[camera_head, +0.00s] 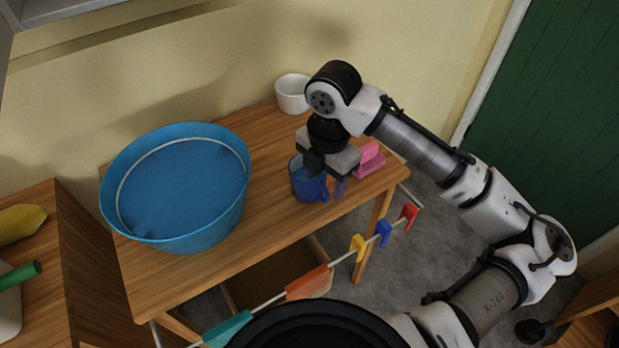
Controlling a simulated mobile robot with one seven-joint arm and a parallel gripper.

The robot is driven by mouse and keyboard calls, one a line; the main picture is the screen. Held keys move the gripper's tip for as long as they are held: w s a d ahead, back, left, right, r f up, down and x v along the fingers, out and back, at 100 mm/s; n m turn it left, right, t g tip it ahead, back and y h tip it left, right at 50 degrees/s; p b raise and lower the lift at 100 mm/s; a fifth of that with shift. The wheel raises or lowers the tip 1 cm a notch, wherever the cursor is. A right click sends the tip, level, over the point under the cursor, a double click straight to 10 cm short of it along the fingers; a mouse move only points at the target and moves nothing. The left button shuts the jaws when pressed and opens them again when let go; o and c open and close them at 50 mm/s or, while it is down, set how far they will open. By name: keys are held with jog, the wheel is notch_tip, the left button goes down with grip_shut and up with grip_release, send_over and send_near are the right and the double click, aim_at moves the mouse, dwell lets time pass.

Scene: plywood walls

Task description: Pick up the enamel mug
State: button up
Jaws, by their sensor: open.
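A blue enamel mug (304,187) stands upright on the wooden table, right of the middle, with its handle to the right. My gripper (327,178) points down at the mug from above. One dark finger is over or in front of the mug's rim, and the other finger is to the right of the mug near the handle. The jaws are open. Whether a finger touches the mug cannot be told, as the gripper hides part of the rim.
A large blue tub (232,215) fills the table's left half. A white pot (292,95) stands at the back. A pink object (371,160) lies just right of my gripper. A crate (250,285) is below.

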aim_at(322, 188)
jog(key=shift+a+f, duration=0.15)
jog(key=shift+f, duration=1.35)
jog(key=shift+c, duration=0.5)
grip_shut()
